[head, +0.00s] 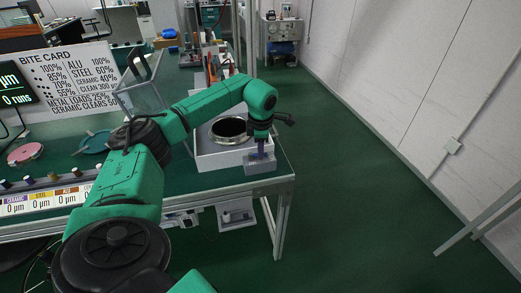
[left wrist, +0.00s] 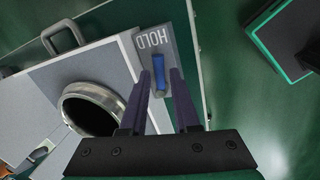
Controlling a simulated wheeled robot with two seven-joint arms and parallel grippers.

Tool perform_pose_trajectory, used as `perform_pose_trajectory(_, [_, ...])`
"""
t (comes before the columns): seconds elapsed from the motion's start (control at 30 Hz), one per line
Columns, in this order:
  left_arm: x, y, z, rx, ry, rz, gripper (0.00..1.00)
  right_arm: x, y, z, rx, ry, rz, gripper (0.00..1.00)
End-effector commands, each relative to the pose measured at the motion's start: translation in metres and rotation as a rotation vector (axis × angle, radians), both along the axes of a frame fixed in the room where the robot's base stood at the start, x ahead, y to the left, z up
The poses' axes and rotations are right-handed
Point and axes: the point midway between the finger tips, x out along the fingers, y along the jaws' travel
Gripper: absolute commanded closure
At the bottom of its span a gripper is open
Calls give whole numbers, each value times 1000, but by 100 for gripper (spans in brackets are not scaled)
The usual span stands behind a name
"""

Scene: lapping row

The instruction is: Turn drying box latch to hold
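The drying box (head: 205,154) is a pale box with a round, dark, metal-rimmed opening (left wrist: 93,109) on top, at the table's right corner. The latch block (head: 260,167) is a grey piece at its right front; in the left wrist view its plate (left wrist: 173,44) reads HOLD, upside down. A short blue latch lever (left wrist: 160,80) stands near the word. My left gripper (head: 261,148) is right over the block. In the left wrist view its two dark fingers (left wrist: 160,73) are apart, with the lever between their tips; I cannot tell whether they touch it. My right gripper is out of view.
A clear-walled case (head: 140,97) and the bite card sign (head: 72,75) stand left of the box behind my arm. Coloured pads (head: 25,153) and a row of knobs lie at the left.

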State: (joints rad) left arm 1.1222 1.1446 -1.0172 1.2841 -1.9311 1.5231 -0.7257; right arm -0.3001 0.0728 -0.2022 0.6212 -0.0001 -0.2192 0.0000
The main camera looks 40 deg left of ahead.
Motion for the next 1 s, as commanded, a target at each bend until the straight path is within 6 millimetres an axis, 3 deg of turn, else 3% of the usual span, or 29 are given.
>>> perform_pose_trajectory(0.3, [1,1,-8,0,-1,0,70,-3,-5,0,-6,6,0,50])
perform_pose_trajectory(0.4, [1,1,-8,0,-1,0,100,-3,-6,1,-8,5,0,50])
perform_pose_trajectory(0.57, [1,1,-7,-1,-1,7,100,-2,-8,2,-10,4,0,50])
perform_pose_trajectory(0.73, [6,4,-4,-2,0,161,100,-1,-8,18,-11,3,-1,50])
perform_pose_trajectory(1.0, [7,5,-7,0,-2,214,100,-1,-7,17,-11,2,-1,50])
